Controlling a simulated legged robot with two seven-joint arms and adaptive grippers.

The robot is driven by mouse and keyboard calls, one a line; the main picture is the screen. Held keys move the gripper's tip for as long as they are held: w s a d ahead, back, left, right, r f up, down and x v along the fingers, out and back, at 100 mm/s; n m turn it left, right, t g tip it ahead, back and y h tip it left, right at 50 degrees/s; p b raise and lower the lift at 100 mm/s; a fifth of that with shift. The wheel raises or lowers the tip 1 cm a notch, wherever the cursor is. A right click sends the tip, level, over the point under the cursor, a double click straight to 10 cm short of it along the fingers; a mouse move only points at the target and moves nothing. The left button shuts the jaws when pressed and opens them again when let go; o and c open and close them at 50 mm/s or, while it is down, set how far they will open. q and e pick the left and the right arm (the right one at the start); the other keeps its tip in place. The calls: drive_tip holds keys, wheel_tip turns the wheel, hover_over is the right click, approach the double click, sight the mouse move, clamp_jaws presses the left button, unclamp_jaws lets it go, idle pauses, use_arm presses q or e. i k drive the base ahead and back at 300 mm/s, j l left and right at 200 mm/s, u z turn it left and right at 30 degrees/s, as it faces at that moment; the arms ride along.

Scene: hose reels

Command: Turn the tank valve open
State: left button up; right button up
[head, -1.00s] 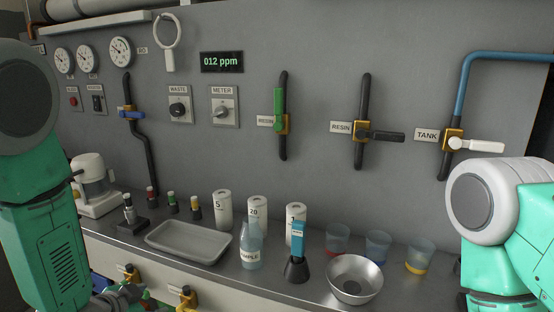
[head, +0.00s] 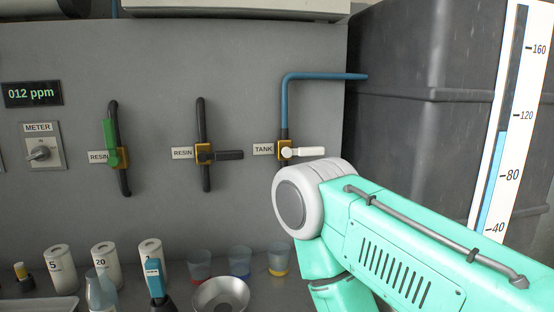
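The tank valve (head: 285,152) is a yellow body on the wall with a white lever (head: 306,152) that points right, across the pipe. The label TANK (head: 262,149) is left of it. A blue pipe (head: 285,105) rises from the valve and bends right to a dark tank (head: 425,100). My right arm reaches in from the right, and its white and green joint is just below the lever in the picture. I cannot tell whether it touches anything. My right gripper is out of view. My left arm and gripper are out of view too.
Two RESIN valves, one with a green lever (head: 108,135) upright and one with a black lever (head: 229,155) pointing right, are left of the tank valve. A counter below holds cups, white containers and a metal bowl (head: 221,295). A level gauge (head: 497,150) is on the tank.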

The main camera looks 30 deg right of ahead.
sight(303, 151)
drive_tip(key=j+z, duration=0.1)
drive_tip(key=z, duration=1.6)
